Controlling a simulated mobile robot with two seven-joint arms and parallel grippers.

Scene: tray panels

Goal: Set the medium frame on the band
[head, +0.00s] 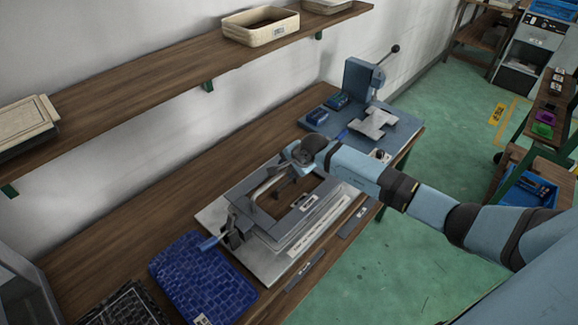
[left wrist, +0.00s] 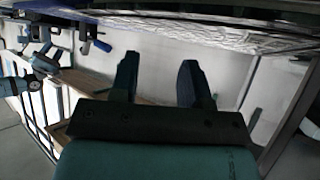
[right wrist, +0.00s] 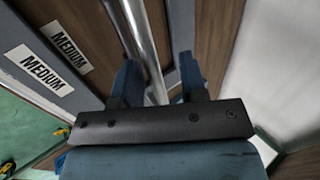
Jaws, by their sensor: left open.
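A grey rectangular frame (head: 292,220) with an open middle lies on a pale metal plate (head: 215,212) on the bench. A small label sits on its near side, and a bent metal bar (head: 268,183) rises over it. My right gripper (right wrist: 160,75) is at this bar, its fingers on either side. A gap shows between the bar and one finger. My left gripper (left wrist: 160,75) is open and empty, away from the frame.
A dark clamp with a blue handle (head: 209,243) stands at the plate's left corner. A blue mat-like tray (head: 195,275) lies left of it. A blue lever press (head: 362,78) stands behind. A wall shelf (head: 160,85) holds trays. Bare wooden bench (head: 120,235) shows along the wall.

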